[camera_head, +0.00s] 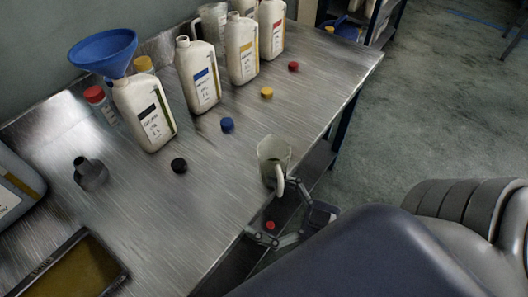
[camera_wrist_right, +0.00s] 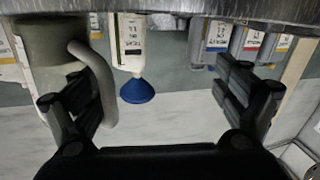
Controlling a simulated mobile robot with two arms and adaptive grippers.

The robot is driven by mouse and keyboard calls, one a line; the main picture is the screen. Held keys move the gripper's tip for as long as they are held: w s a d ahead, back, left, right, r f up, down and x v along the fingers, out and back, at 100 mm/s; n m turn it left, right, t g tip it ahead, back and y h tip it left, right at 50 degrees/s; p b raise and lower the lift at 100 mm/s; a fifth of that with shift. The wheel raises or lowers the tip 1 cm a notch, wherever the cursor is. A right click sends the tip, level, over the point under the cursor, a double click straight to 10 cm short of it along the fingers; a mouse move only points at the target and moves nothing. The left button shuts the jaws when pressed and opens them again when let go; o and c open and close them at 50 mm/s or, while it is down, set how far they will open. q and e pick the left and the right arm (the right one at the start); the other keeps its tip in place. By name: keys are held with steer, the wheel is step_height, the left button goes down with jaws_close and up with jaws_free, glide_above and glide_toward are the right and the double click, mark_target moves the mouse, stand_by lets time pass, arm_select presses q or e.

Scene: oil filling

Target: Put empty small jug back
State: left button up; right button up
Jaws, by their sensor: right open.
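A small translucent grey-green jug (camera_head: 273,157) stands upright near the front edge of the metal table (camera_head: 215,190), its handle facing me. My right gripper (camera_head: 292,222) is at the table edge, just in front of the jug, open and empty. The right wrist view appears upside down. There the jug (camera_wrist_right: 48,48) is at upper left and its curved handle (camera_wrist_right: 103,85) hangs beside the inner side of the left finger of my gripper (camera_wrist_right: 160,92). I cannot tell whether finger and handle touch. My left gripper is out of view.
White bottles stand along the back: black-labelled (camera_head: 146,112), blue-labelled (camera_head: 198,76), yellow-labelled (camera_head: 241,50) and red-labelled (camera_head: 271,30). A blue funnel (camera_head: 103,50) sits on the black-labelled one. A larger jug (camera_head: 213,20) stands behind them. Loose caps, like the black one (camera_head: 179,165), lie in front.

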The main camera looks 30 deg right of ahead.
stand_by(0.4)
steer(key=v, duration=1.2)
stand_by(0.6)
steer(key=shift+c, duration=0.6)
jaws_close()
steer(key=shift+d, duration=0.1)
stand_by(0.4)
